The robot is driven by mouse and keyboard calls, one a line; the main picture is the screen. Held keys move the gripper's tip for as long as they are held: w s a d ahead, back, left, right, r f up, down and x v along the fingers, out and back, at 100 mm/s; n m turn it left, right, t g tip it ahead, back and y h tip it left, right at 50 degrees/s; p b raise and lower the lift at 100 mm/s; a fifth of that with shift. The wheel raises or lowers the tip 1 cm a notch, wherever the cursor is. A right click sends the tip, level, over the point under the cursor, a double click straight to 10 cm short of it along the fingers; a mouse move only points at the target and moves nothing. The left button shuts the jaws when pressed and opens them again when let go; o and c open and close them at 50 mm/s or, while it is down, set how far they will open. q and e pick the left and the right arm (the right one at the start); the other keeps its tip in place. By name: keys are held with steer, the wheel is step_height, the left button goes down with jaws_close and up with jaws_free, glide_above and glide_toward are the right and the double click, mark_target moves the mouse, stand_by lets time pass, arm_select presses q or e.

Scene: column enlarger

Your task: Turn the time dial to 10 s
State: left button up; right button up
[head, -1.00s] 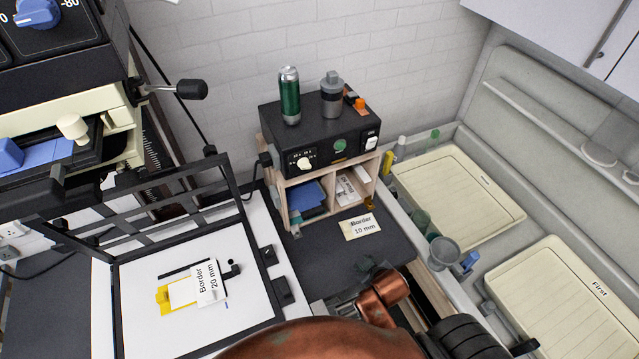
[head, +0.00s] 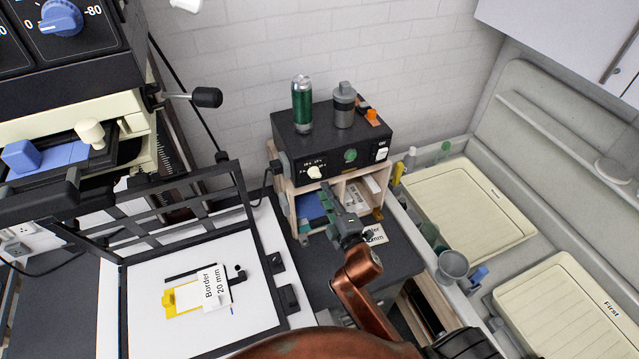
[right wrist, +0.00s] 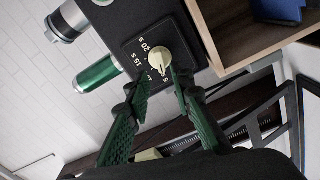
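The cream time dial (head: 314,172) is on the front of the black timer box (head: 288,143), at its left end. In the right wrist view the dial (right wrist: 159,57) sits on a black plate with readable marks 20 s, 15 s and 5. Its exact setting cannot be told. My right gripper (head: 339,190) is in front of the shelf unit, just below and right of the dial. In the right wrist view its green fingers (right wrist: 160,76) are spread, with the dial just beyond the tips and nothing between them. My left gripper is out of view.
A green can (head: 302,105) and a grey canister (head: 344,105) stand on the timer box. A green button (head: 350,155) and a white switch (head: 382,153) share its front. The wooden shelf (head: 338,188) is below. The enlarger's black frame (head: 249,215) stands to the left.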

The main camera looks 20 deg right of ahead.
mark_target(317, 177)
steer(key=w, duration=0.2)
steer(key=w+b, duration=0.1)
steer(key=w, duration=0.2)
steer(key=shift+w+d, duration=0.2)
steer(key=shift+w, duration=0.05)
steer(key=shift+w+r, duration=0.1)
stand_by(0.3)
jaws_close()
steer(key=m+p, duration=0.1)
steer(key=m, duration=0.2)
steer(key=m+p, duration=0.2)
steer(key=m, duration=0.1)
steer(key=m+p, duration=0.2)
steer(key=shift+r+m, duration=0.25)
steer(key=shift+m, duration=0.15)
steer(key=shift+c, duration=1.1)
jaws_free()
steer(key=shift+f+m, duration=0.25)
steer(key=shift+m, duration=0.15)
steer(key=shift+o, duration=1.1)
steer(key=shift+f+b, duration=0.1)
steer(key=shift+b, duration=0.2)
